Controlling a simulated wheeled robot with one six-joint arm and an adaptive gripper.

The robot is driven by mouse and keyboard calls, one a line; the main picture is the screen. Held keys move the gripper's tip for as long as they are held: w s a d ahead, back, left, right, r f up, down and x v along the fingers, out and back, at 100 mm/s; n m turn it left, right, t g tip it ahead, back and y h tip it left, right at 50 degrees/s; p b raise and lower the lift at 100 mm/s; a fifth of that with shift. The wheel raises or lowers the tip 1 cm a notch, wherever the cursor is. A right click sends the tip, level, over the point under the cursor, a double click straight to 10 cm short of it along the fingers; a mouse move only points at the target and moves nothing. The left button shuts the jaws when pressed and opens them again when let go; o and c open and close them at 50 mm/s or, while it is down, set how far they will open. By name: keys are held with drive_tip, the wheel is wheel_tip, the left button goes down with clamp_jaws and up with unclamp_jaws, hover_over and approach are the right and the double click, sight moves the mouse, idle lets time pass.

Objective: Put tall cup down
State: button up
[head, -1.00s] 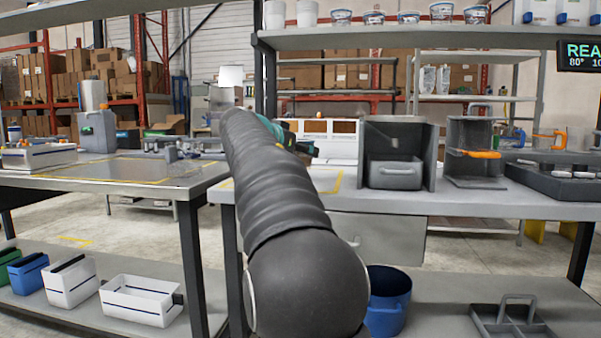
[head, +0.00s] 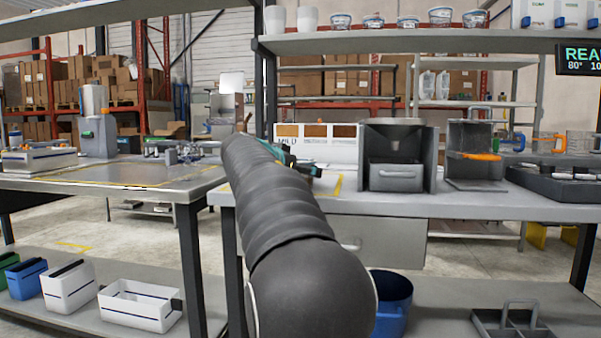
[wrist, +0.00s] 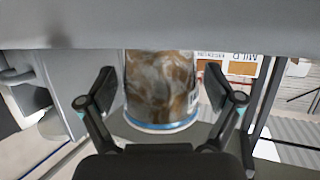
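The tall cup (wrist: 160,85) shows in the wrist view, a clear cup with mottled brown and white contents and a blue rim. The wrist picture is upside down. My gripper (wrist: 163,78) has a finger on each side of the cup, with a visible gap on both sides. It is open and does not seem to touch the cup. A grey band across the top of the wrist view hides the cup's other end, so I cannot see what it rests on.
A grey dispenser with a handled drawer (head: 396,178) stands right of my arm on the counter (head: 430,206). A white sign panel (head: 330,150) is behind. Another grey stand (head: 476,155) and a dark tray (head: 560,182) are further right. A metal table (head: 110,178) is left.

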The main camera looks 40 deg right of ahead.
drive_tip(key=shift+r, duration=0.2)
drive_tip(key=v, duration=1.2)
drive_tip(key=shift+f, duration=0.1)
drive_tip(key=s+a+f+n+y, duration=0.4)
drive_tip(key=s+a+f, duration=0.4)
drive_tip(key=f, duration=0.3)
drive_tip(key=s+a+f+n+y, duration=0.5)
drive_tip(key=s+a+f, duration=0.4)
drive_tip(key=f, duration=0.3)
drive_tip(key=s+a+f+n+t+y, duration=0.1)
drive_tip(key=s+a+f+n+y, duration=0.3)
drive_tip(key=s+a+f, duration=0.4)
wheel_tip(320, 180, down, 4)
drive_tip(key=shift+s+a+f+n+y, duration=0.15)
drive_tip(key=shift+s+a+n+y, duration=0.25)
drive_tip(key=shift+s+n, duration=0.35)
drive_tip(key=shift+c, duration=0.2)
